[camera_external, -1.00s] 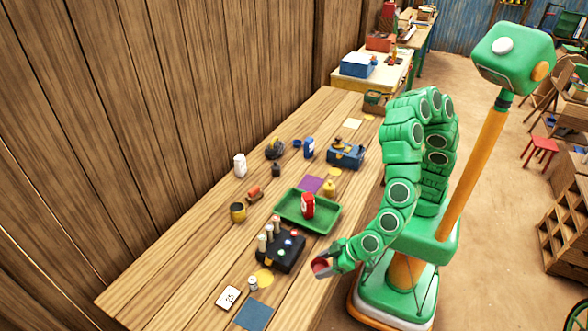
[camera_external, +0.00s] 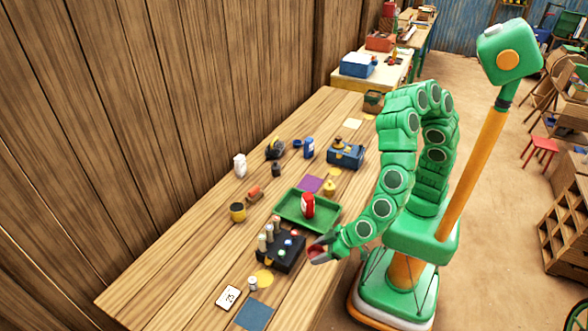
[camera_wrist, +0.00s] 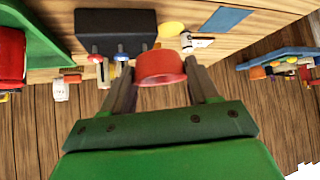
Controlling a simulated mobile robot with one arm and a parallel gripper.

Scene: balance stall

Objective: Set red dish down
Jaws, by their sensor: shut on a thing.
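The red dish (camera_wrist: 160,66) is small and round, and sits between the two fingers of my gripper (camera_wrist: 160,82) in the wrist view. In the external view my gripper (camera_external: 318,252) is shut on the dish (camera_external: 317,249), partly hidden by the fingers. It is held near the table's right edge, just right of the black block with pegs (camera_external: 281,252) and below the green tray (camera_external: 290,214). The dish looks raised above the wood, but its exact height is hard to tell.
A red bottle (camera_external: 307,205) stands on the green tray. A yellow disc (camera_external: 264,278), a blue square (camera_external: 254,315) and a numbered white card (camera_external: 228,297) lie nearer the front. Bare wood (camera_external: 170,285) shows at the left front. A wooden wall (camera_external: 130,130) bounds the left.

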